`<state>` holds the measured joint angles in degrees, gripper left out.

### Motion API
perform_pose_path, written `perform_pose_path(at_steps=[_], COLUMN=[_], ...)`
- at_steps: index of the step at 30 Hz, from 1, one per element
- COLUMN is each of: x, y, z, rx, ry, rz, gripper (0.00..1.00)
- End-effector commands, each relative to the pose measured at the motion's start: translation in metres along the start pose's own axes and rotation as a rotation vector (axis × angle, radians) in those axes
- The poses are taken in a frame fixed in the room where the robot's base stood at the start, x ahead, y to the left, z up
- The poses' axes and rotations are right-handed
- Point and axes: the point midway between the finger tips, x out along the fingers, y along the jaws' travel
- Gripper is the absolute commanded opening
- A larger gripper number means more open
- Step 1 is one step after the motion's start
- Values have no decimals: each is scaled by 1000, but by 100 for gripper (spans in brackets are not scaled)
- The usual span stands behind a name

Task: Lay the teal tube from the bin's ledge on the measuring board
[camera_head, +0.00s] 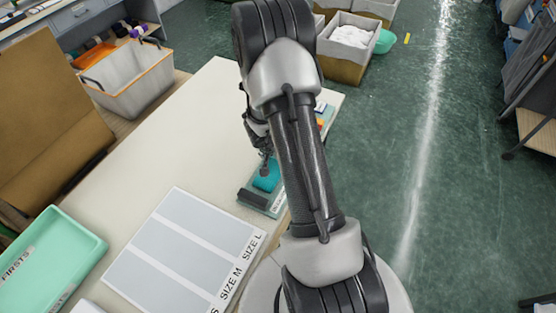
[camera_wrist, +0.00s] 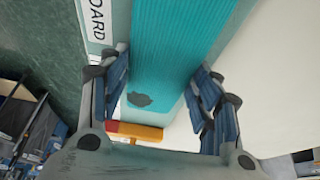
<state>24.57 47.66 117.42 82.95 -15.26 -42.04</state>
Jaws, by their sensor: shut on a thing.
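The teal tube (camera_head: 267,178) is a ribbed knit piece, and in the wrist view (camera_wrist: 185,40) it runs between my fingers with a dark grey spot near its lower end. My gripper (camera_head: 264,156) is shut on it, a finger on each side in the wrist view (camera_wrist: 160,98). The tube is over the measuring board (camera_head: 256,203) at the table's right edge, along the board's length. The board's label reads BOARD in the wrist view (camera_wrist: 97,20). I cannot tell whether the tube touches the board. My arm hides part of the board.
A white size sheet (camera_head: 180,245) lies on the pale table (camera_head: 165,145), left of the board. A mint FIRSTS tray (camera_head: 45,255) is at the left. An orange-rimmed bin (camera_head: 125,78) stands at the back left. A yellow and red item (camera_wrist: 135,131) lies beyond the tube's end.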

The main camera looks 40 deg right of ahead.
Motion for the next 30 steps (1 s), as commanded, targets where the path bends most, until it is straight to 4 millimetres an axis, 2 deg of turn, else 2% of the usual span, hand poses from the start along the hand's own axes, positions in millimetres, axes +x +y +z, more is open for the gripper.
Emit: perform_pose_path(at_steps=[8, 9, 18, 26, 30], x=[2, 2, 1, 1, -6], y=[0, 0, 0, 0, 0], z=[1, 1, 0, 0, -2], rx=[1, 2, 1, 1, 0], ry=[0, 0, 0, 0, 1], rz=[0, 0, 0, 0, -1], gripper=[45, 59, 78, 78, 78])
